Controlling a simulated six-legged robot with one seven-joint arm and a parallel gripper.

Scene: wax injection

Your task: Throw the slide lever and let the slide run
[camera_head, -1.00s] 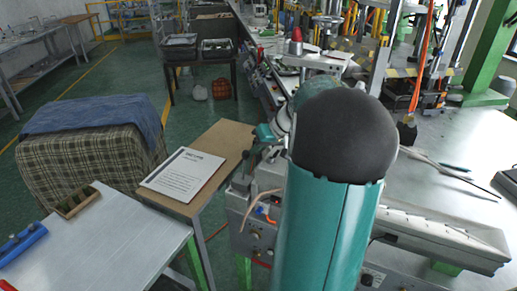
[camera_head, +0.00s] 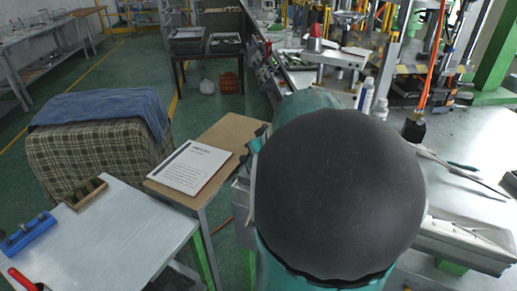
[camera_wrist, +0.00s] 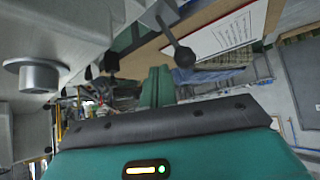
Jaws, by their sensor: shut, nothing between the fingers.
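A lever with a dark ball knob (camera_wrist: 185,56) on a thin rod shows in the wrist view, at the upper middle. It hangs from the grey machine body (camera_wrist: 55,20) at the upper left. My gripper (camera_wrist: 158,72) shows as shut green fingers rising from the wide teal body at the bottom. The fingertips are just left of and below the knob in the picture; I cannot tell whether they touch it. In the head view, my arm's large dark joint covers the gripper and most of the machine's near side. I cannot make out the slide itself.
A printed sheet (camera_head: 193,166) lies on a small wooden table (camera_head: 232,131). A grey-topped bench (camera_head: 105,235) holds a wooden tray (camera_head: 83,192) and a blue block (camera_head: 28,233). A cloth-covered block (camera_head: 95,145) stands behind. Tools (camera_head: 460,168) lie on the right worktop.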

